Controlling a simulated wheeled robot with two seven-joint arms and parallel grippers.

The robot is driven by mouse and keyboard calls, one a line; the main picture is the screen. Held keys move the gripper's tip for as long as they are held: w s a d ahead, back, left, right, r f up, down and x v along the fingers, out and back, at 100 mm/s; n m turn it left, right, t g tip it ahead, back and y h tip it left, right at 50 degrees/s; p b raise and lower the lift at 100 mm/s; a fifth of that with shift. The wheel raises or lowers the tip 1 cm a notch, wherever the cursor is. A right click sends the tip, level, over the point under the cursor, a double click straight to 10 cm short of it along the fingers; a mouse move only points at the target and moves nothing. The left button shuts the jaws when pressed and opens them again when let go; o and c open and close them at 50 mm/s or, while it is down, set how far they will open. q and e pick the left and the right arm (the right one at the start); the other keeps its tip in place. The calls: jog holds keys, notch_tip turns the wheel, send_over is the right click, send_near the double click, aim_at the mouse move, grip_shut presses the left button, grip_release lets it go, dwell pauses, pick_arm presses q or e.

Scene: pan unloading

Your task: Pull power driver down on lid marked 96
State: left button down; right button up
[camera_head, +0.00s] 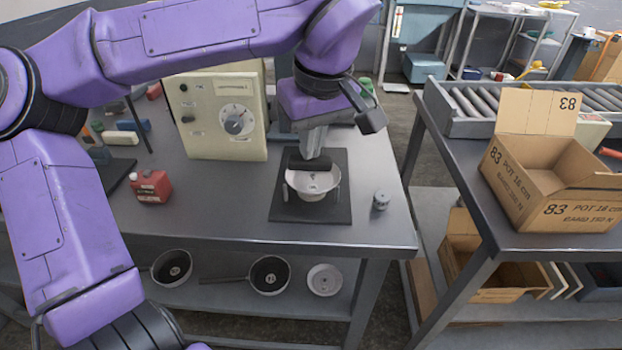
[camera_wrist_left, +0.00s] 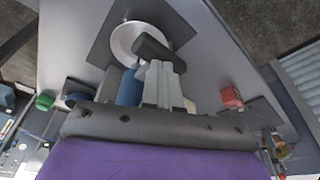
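A white pan (camera_head: 313,188) with a pale lid (camera_head: 298,180) stands on a dark square mat (camera_head: 282,208) on the bench; the marking on the lid is too small to read. A black bar (camera_head: 311,163), seemingly the power driver's handle, lies across just above the lid. My left gripper (camera_head: 314,154) reaches down from above, its grey fingers closed at this bar. In the left wrist view the bar (camera_wrist_left: 152,47) crosses in front of my fingers (camera_wrist_left: 160,72) and covers part of the white pan (camera_wrist_left: 122,42). My right gripper is not in view.
A cream box with a dial (camera_head: 215,118) stands left of the mat, with a red canister (camera_head: 150,187) farther left. A small grey weight (camera_head: 381,200) sits to the right. Pans (camera_head: 270,275) lie on the shelf below. A cardboard box (camera_head: 552,180) stands on the right table.

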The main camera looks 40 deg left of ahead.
pick_arm(q)
jog(key=shift+b+x, duration=0.3)
jog(key=shift+x, duration=0.55)
jog(key=shift+s+d+r, duration=0.15)
jog(key=shift+d, duration=0.05)
jog(key=shift+r+p, duration=0.15)
jog(key=shift+p, duration=0.5)
jog(key=shift+f+p, duration=0.3)
jog(key=shift+p, duration=2)
dwell(0.8)
